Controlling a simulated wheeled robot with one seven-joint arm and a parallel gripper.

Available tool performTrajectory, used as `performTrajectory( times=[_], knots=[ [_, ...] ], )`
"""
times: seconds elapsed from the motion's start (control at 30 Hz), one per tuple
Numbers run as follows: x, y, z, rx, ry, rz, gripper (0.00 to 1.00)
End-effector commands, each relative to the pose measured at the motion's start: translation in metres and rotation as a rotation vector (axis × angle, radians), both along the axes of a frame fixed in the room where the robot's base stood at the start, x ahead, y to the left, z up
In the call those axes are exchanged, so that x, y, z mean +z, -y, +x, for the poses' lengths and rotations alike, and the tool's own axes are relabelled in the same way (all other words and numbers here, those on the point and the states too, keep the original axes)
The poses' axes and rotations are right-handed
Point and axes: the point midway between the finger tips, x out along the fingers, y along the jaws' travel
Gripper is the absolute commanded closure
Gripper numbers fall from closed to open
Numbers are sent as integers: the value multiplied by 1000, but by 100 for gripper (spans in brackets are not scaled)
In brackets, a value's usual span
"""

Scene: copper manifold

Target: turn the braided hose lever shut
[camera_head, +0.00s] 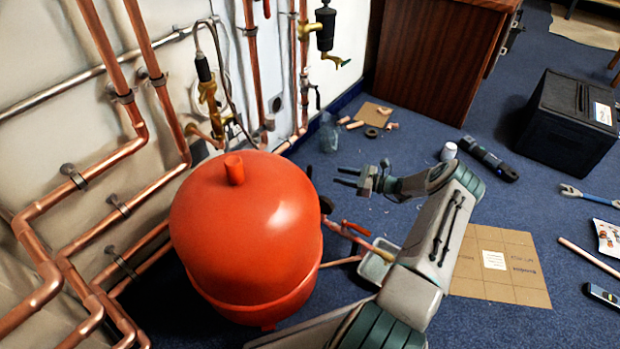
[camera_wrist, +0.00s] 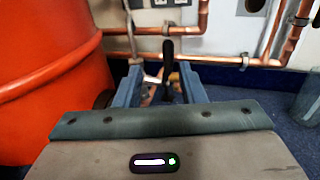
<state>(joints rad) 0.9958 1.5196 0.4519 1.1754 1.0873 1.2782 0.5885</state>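A thin grey braided hose (camera_head: 222,65) loops down the wall beside a brass valve (camera_head: 207,92) with a black top. I cannot clearly make out its lever in the head view. In the wrist view a black upright lever (camera_wrist: 167,63) stands between my finger lines, on or in front of the low copper pipework. A thin grey hose (camera_wrist: 131,30) hangs to its left. My gripper (camera_head: 346,177) is open, low over the floor right of the red tank, pointing toward the wall. Its fingers (camera_wrist: 160,88) are apart with nothing clearly held; whether the lever lies between them in depth is unclear.
The large red tank (camera_head: 245,230) stands close on the left of my gripper. Copper pipes (camera_head: 140,110) run along the wall. A cardboard piece (camera_head: 372,115) with small fittings and a clear container (camera_head: 329,132) lie near the wall. Floor (camera_head: 420,125) between is mostly open.

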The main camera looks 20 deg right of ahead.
Motion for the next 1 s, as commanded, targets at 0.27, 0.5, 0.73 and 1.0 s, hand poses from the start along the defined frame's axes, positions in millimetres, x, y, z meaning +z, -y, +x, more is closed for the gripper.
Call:
performTrajectory(
  times=[0.27, 0.5, 0.73, 1.0],
  knots=[
    [-22, 5, 5, -56, -1, 58, 64],
    [-24, -29, 35, -51, 0, 55, 64],
    [-24, -64, 68, -52, -1, 54, 64],
    [-22, -86, 89, -55, -2, 54, 64]
  ],
)
